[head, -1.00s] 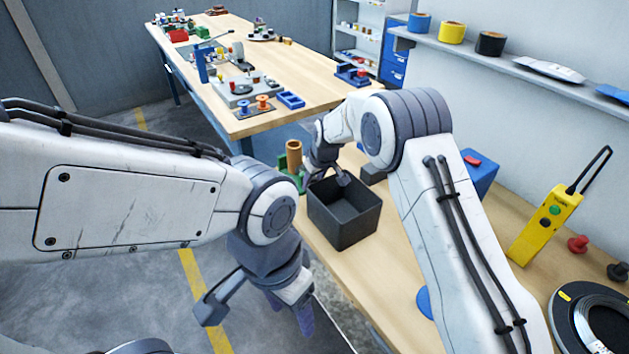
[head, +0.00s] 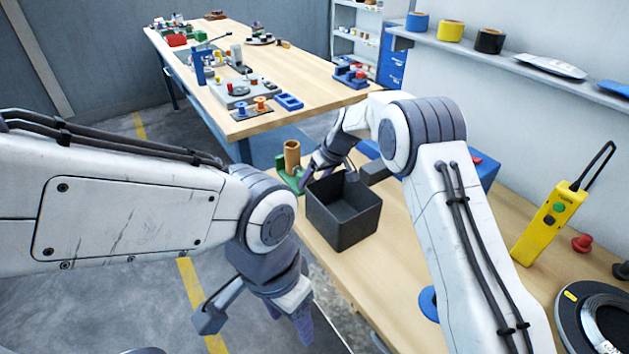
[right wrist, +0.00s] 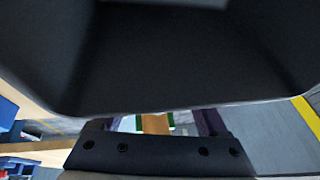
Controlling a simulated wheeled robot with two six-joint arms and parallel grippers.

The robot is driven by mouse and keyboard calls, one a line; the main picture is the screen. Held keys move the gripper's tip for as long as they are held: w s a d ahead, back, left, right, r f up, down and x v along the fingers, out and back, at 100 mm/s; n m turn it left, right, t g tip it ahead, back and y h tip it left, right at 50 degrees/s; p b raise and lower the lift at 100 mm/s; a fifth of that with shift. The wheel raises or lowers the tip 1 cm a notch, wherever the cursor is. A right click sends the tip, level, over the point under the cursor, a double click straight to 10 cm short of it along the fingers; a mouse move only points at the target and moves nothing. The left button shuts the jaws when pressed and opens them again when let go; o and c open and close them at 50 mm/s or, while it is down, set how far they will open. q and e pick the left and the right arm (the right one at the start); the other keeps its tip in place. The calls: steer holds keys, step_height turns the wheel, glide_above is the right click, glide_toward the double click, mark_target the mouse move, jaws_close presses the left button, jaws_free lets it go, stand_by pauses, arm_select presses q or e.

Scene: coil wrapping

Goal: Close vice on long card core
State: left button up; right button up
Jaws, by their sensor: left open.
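The long card core (head: 292,156), a brown tube, stands upright in the green vice (head: 285,180) on the bench, just behind the dark bin. My right gripper (head: 310,178) is beside the vice, on its right, partly hidden by its own wrist and the bin. In the right wrist view its fingers (right wrist: 160,124) stand apart, with the brown core (right wrist: 155,124) and green vice parts (right wrist: 171,119) showing between them. I cannot tell whether they touch the vice. My left gripper (head: 255,322) is open and empty over the floor, left of the bench.
The dark open bin (head: 343,222) stands close to my right gripper and fills the top of the right wrist view. A yellow pendant (head: 549,219) and a coil (head: 600,320) are at right.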

steer(key=shift+a, duration=0.1)
steer(key=b+v, duration=0.1)
steer(key=v, duration=0.9)
steer(key=shift+r, duration=0.25)
steer(key=shift+s, duration=0.1)
